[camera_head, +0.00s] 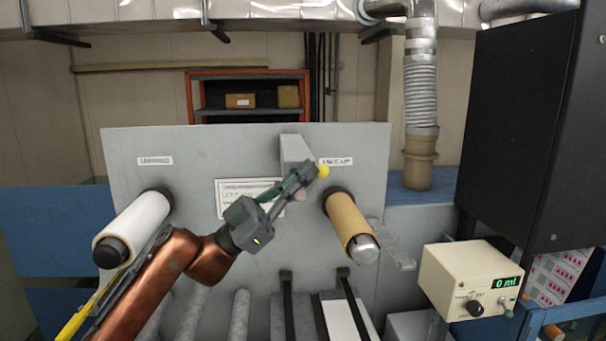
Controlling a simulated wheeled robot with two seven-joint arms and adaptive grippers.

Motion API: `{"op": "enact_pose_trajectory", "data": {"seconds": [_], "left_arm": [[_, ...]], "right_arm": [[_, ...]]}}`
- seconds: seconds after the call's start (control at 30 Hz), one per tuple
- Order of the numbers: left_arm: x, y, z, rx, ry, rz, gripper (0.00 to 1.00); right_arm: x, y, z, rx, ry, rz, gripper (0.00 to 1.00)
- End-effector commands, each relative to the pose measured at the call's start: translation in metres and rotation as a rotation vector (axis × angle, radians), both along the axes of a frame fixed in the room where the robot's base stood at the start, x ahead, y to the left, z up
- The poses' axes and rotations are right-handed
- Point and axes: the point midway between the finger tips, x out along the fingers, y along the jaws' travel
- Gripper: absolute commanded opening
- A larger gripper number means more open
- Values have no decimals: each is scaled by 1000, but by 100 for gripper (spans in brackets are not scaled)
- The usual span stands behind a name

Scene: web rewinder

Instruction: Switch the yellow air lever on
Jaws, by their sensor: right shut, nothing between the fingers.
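A round yellow knob (323,171), which looks like the end of the air lever, shows in the head view in front of the grey panel (240,150), just below a small label. The rest of the lever is hidden or cannot be made out.
A white roll (137,225) is at the left, partly behind my arm. A brown roll (347,218) sticks out below the knob. A cream control box (470,280) reads 0 ml at the right. A black cabinet (525,130) stands at far right.

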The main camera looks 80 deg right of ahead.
Motion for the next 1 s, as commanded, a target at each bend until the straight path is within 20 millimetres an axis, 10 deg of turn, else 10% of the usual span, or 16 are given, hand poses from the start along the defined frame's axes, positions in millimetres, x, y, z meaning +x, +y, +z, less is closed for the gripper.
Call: {"op": "enact_pose_trajectory", "data": {"seconds": [0.33,1.0], "left_arm": [[1,0,18,0,-1,0,82],[-4,1,-14,1,7,0,82]], "right_arm": [[7,25,28,0,-1,-10,0],[79,56,-35,1,0,-17,0]]}}
